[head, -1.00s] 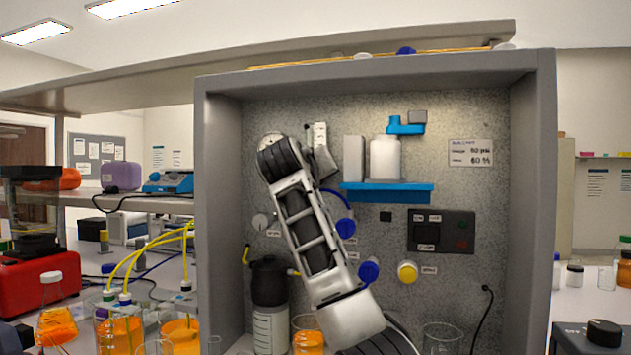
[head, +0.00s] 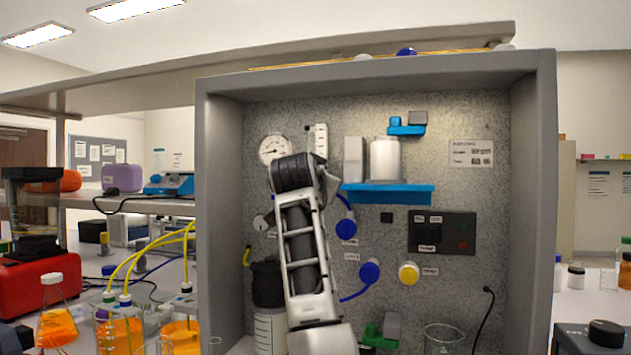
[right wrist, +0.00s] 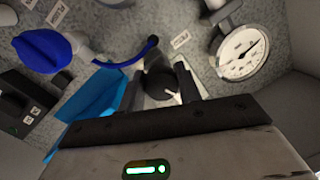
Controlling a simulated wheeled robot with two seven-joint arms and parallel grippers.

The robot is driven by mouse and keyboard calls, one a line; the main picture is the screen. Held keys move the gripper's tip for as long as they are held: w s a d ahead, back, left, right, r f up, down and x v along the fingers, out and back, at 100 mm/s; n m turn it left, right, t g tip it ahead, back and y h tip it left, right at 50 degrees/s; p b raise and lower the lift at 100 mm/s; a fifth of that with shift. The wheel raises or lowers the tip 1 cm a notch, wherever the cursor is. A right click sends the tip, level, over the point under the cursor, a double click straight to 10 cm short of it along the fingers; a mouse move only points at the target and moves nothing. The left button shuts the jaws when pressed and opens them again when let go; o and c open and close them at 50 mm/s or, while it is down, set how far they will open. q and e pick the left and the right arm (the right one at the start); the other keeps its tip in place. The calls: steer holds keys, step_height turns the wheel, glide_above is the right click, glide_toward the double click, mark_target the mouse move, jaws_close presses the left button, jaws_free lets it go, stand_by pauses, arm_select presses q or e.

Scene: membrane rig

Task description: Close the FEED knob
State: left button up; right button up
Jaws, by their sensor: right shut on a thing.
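In the right wrist view a dark knob (right wrist: 158,84) with a white mark sits between the fingers of my right gripper (right wrist: 160,88). The gripper is shut on it, one finger on each side. Its label (right wrist: 180,39) is too blurred to read, so I cannot confirm that it is FEED. In the head view my right arm stands in front of the panel and hides the knob and fingertips, just below the white flow meter (head: 320,140). My left gripper is not in view.
A round gauge (head: 275,150) is left of the flow meter. Blue knobs (head: 346,229) (head: 369,272), a yellow knob (head: 408,273) and a blue shelf (head: 388,193) are to the right. Grey cabinet walls (head: 222,220) enclose the panel. A glass beaker (head: 443,338) stands below.

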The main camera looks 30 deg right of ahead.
steer(key=m, duration=0.3)
steer(key=shift+w+a+f, duration=0.1)
steer(key=shift+w+f, duration=0.05)
steer(key=shift+f, duration=0.05)
steer(key=shift+m, duration=0.4)
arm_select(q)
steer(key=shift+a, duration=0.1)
arm_select(e)
steer(key=shift+r, duration=0.1)
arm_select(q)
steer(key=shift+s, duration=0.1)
arm_select(e)
steer(key=o, duration=0.9)
steer(key=shift+r, duration=0.1)
steer(key=shift+o, duration=0.2)
arm_select(q)
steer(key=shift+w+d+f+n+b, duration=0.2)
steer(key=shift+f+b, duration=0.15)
steer(key=shift+b, duration=0.6)
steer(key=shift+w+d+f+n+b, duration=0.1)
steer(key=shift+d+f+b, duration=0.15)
steer(key=shift+b, duration=0.7)
arm_select(e)
steer(key=v, duration=1.6)
steer(key=shift+f, duration=0.45)
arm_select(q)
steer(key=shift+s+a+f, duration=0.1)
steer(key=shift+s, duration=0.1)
